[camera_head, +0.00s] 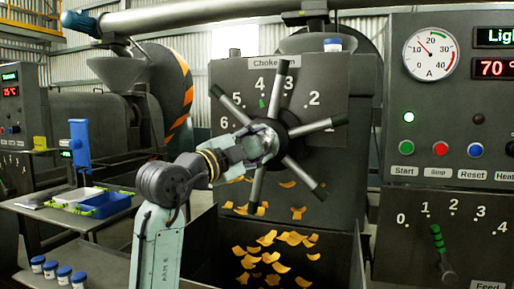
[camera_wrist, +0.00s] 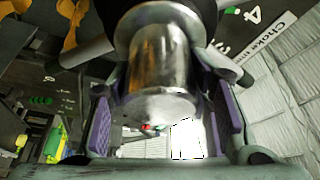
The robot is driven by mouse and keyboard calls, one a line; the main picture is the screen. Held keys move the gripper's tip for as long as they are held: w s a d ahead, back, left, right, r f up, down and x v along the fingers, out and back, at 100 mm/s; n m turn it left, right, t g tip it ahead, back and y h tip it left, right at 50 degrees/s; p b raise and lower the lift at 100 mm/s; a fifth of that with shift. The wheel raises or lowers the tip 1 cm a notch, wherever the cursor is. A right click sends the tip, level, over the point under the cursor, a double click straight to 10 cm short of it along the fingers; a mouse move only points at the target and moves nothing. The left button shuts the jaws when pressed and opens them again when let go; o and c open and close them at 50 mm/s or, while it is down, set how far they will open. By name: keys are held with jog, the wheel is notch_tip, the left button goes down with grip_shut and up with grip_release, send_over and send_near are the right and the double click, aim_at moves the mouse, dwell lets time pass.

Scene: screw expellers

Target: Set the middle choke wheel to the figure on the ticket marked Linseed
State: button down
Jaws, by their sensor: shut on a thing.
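A choke wheel (camera_head: 315,126) with several grey, dark-tipped spokes stands on the dark panel under a "Choke" label (camera_head: 273,64). White figures from 2 to 6 show around it. A green mark (camera_head: 262,102) lies just below the 4. My gripper (camera_head: 264,139) is at the wheel's hub. In the wrist view its purple-padded fingers (camera_wrist: 163,115) are shut on the shiny metal hub (camera_wrist: 160,65), one on each side. Part of the dial is hidden behind the wheel and my gripper. No ticket marked Linseed can be read in either view.
A control panel with buttons, a gauge (camera_head: 430,53) and a feed lever (camera_head: 438,240) stands at right. Orange flakes (camera_head: 270,258) lie below the wheel. At left are a bench with a blue tray (camera_head: 103,205), blue-capped jars (camera_head: 50,268) and another machine.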

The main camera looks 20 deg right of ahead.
jog(key=m+g, duration=0.1)
jog(key=m, duration=0.2)
jog(key=shift+m+y+p, duration=0.3)
jog(key=shift+y+p, duration=0.05)
jog(key=shift+y, duration=0.05)
jog(key=shift+m+g+y+p, duration=0.35)
jog(key=shift+m+y, duration=0.15)
jog(key=shift+m, duration=0.7)
jog(key=shift+f, duration=0.1)
jog(key=c, duration=0.8)
grip_release()
jog(key=v, duration=1.2)
